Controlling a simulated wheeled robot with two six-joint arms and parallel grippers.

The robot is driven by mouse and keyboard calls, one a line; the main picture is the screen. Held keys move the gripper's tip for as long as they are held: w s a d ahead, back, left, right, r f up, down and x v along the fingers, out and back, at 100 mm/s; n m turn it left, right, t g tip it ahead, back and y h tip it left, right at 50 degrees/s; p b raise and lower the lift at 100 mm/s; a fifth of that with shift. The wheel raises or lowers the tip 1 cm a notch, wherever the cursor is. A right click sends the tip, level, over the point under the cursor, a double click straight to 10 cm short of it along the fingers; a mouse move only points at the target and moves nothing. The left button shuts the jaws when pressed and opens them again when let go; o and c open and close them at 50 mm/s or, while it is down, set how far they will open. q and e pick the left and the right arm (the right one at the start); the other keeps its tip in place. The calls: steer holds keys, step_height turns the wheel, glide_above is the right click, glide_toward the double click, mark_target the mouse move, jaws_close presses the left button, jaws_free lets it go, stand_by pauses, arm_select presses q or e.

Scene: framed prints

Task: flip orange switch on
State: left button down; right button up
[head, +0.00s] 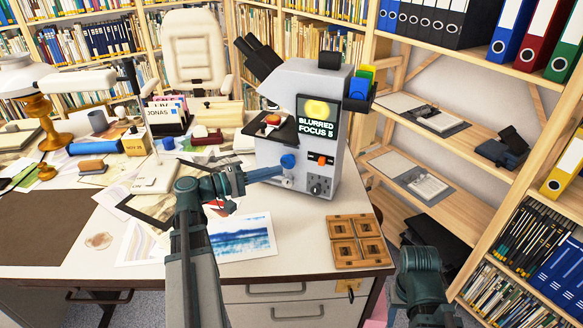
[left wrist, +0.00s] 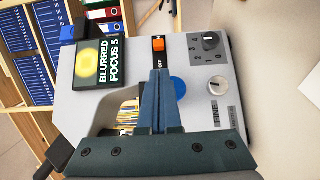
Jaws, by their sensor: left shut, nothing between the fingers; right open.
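The orange switch (head: 321,159) sits on a black plate on the front of a grey microscope (head: 340,130). In the left wrist view the orange switch (left wrist: 158,44) shows the word OFF beside it. My left gripper (head: 281,170) is shut and empty, its tips close to the microscope front beside a blue knob (head: 288,160). In the left wrist view its blue fingertips (left wrist: 160,74) point toward the switch, just short of the orange part; whether they touch the panel cannot be told. My right arm shows at the lower right of the head view, but its gripper does not.
The microscope screen (head: 318,115) reads BLURRED FOCUS 5. Below the switch is a dark dial (head: 319,186). Wooden frames (head: 356,240) and a blue print (head: 242,238) lie on the desk. Shelves with binders stand to the right.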

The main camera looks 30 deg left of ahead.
arm_select(q)
steer(key=shift+v, duration=1.65)
steer(key=s+d+f+m+g+y+p, duration=0.1)
steer(key=d+f+m+g+p, duration=0.15)
steer(key=d+g+p, duration=0.65)
steer(key=d+f+m+g+y+p, duration=0.2)
steer(key=d+m, duration=0.2)
steer(key=d, duration=1.1)
steer(key=s+d+r+m+g+y+p, duration=0.3)
steer(key=s+d+m+y+p, duration=0.4)
steer(key=s+d+y+p, duration=0.1)
steer(key=shift+s+d+r+y+p, duration=0.15)
steer(key=shift+s+y+p, duration=0.25)
steer(key=shift+y+p, duration=0.55)
